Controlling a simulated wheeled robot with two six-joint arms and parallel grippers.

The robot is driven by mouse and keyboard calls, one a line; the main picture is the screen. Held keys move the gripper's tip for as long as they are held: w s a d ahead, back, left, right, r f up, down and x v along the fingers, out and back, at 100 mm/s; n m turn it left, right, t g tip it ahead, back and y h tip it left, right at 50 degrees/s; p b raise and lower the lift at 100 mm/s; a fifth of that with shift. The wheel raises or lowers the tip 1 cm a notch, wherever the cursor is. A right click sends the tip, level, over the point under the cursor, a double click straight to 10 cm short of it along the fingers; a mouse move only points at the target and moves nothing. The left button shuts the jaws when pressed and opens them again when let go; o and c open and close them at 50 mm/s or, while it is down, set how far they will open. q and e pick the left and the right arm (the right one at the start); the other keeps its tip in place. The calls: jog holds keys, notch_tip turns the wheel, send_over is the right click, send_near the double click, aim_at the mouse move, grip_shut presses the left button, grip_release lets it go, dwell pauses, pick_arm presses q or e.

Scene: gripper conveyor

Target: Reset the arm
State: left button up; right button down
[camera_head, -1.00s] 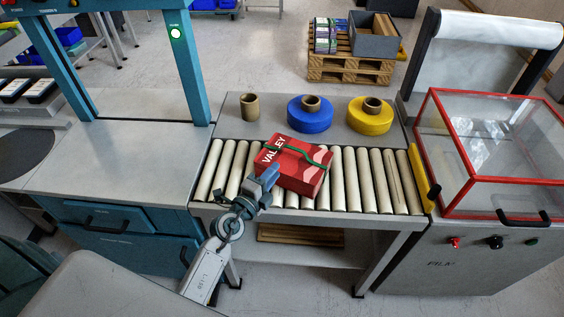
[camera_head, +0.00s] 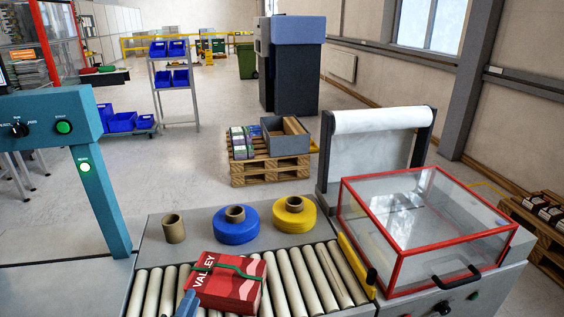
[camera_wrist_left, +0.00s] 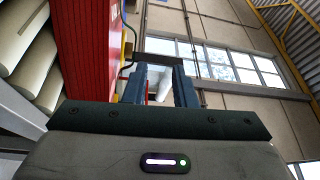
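A red box (camera_head: 228,283) with VALLEY lettering and a green strap lies on the roller conveyor. My left gripper (camera_head: 187,304) shows only as blue fingertips at the bottom edge of the head view, by the box's near left corner. In the left wrist view its two blue-grey fingers (camera_wrist_left: 159,88) stand apart with no object held between them. The red box (camera_wrist_left: 85,45) is beside them on the left there, outside the fingers. I cannot tell whether a finger touches it. My right gripper is in neither view.
A brown core (camera_head: 173,229), a blue roll (camera_head: 236,232) and a yellow roll (camera_head: 293,223) stand behind the rollers (camera_head: 318,270). A red-framed clear cover (camera_head: 425,228) is at right, a teal post (camera_head: 102,210) at left. A loaded pallet (camera_head: 270,168) stands beyond.

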pick_arm(q)
jog(key=s+a+r+n+g+y, duration=0.1)
jog(key=s+a+n+g+y, duration=0.3)
jog(key=s+a+n+y, duration=0.9)
jog(key=s+d+f+n+g+h, duration=0.4)
jog(key=s+d+f+g+h, duration=0.6)
jog(key=s, duration=0.3)
notch_tip(320, 180, down, 31)
jog(key=a+g, duration=0.3)
jog(key=s+f, duration=1.7)
jog(key=shift+s+a+f+n+g, duration=0.2)
jog(key=shift+s+a+n+g, duration=0.1)
jog(key=shift+a, duration=0.05)
